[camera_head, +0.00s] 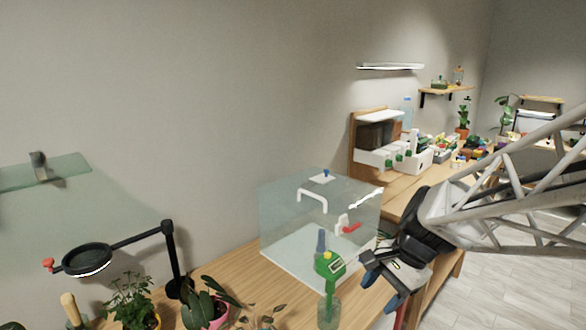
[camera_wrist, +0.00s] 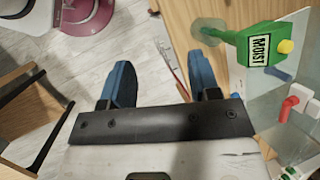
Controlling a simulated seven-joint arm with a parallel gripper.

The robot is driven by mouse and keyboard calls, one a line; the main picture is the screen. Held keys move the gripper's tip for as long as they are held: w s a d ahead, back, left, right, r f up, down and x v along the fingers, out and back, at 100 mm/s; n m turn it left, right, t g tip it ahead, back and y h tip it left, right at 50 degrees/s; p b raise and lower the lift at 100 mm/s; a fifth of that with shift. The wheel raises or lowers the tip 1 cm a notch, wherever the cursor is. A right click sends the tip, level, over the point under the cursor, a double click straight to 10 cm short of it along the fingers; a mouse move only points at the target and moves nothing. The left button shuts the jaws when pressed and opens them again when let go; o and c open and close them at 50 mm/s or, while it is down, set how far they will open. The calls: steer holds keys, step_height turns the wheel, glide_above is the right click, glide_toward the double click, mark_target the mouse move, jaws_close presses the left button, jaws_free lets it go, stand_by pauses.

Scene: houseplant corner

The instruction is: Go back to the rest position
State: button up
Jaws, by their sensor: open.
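My gripper (camera_head: 381,287) is open and empty, held at the front edge of the wooden table, at the lower right of the head view. In the wrist view the two blue fingers of my gripper (camera_wrist: 164,82) stand apart with floor and the table edge showing between them. A green moisture meter (camera_head: 329,264) with a "MOIST" label stands in a clear glass just left of my gripper, apart from it. The meter also shows in the wrist view (camera_wrist: 258,45) at the upper right.
A clear glass box (camera_head: 275,225) with a white handle stands behind the meter. A black magnifier lamp (camera_head: 172,255) and potted plants (camera_head: 205,305) are at the left. A wooden table (camera_wrist: 185,20) lies beneath. Open floor (camera_head: 480,285) lies right of the table.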

steer(key=s+d+r+n+t+h, duration=0.1)
steer(key=s+n+h, duration=0.4)
steer(key=s+n, duration=0.5)
steer(key=s+r+t, duration=0.1)
steer(key=s, duration=0.3)
steer(key=shift+d+r+n, duration=0.2)
steer(key=shift+n, duration=0.2)
steer(key=shift+c, duration=0.3)
stand_by(1.7)
